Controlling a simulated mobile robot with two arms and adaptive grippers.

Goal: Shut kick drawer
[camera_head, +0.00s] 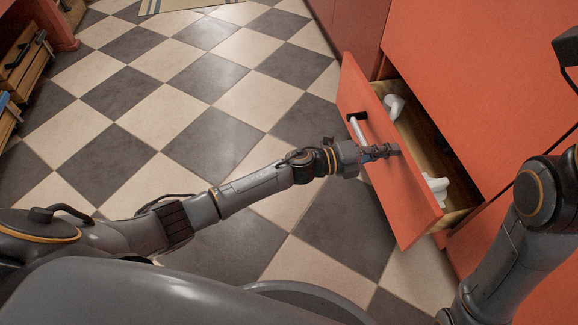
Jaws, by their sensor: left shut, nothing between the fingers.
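The kick drawer (404,208) is a low orange drawer, pulled partly out of the orange cabinet at the right. Its front carries a pale bar handle (358,130). I cannot tell whether the fingertips touch the front.
The orange cabinet face (480,70) rises above and behind the drawer. The checkered floor (205,75) is clear to the left. A rug (180,5) lies at the top, and wooden crates (25,65) stand at the far left.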

